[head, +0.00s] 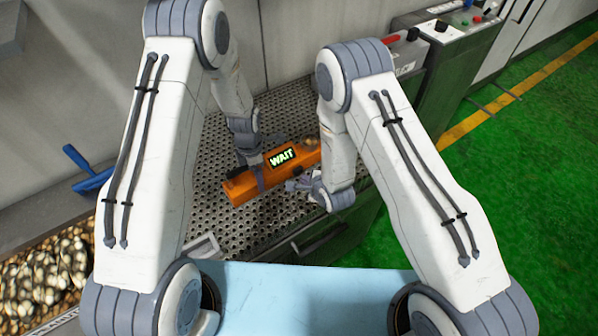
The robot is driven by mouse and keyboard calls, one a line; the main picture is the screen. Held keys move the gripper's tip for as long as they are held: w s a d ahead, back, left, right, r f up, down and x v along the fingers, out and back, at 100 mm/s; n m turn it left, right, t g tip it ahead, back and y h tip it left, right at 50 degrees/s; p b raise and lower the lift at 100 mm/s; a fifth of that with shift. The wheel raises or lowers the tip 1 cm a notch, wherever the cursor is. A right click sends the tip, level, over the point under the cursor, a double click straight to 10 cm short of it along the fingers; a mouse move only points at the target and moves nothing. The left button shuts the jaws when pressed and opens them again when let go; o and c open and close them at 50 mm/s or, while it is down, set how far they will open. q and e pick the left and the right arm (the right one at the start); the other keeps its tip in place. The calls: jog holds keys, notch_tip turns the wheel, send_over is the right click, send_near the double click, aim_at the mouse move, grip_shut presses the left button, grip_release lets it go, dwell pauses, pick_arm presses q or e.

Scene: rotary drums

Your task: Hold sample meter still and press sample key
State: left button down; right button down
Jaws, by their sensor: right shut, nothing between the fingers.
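The sample meter (240,190) is an orange bar-shaped device lying on a perforated metal surface. Its small dark display reads "WAIT" in pale green letters. My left gripper (256,176) is at the meter's left part, with its fingers around or against the body; I cannot tell how firmly they close. My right gripper (292,185) is shut and empty, just in front of the meter's near side, right of its middle. I cannot tell whether it touches the meter. A round tan spot shows near the meter's right end. The sample key cannot be made out.
The perforated surface (222,226) has free room around the meter. A bin of pale rounded pieces (45,275) is at lower left, with a blue-handled tool (88,170) above it. Control boxes (440,30) stand at upper right, beside the green floor (500,170).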

pick_arm(q)
jog(key=shift+s+f, duration=0.15)
jog(key=shift+s, duration=0.05)
pick_arm(e)
jog(key=shift+s+d, duration=0.8)
jog(key=shift+s, duration=0.2)
jog(key=shift+s+d, duration=0.75)
jog(key=shift+s, duration=0.25)
pick_arm(q)
grip_release()
jog(key=shift+w, duration=0.1)
jog(key=shift+w+r, duration=0.1)
jog(key=shift+r, duration=0.35)
pick_arm(e)
jog(key=shift+r, duration=0.2)
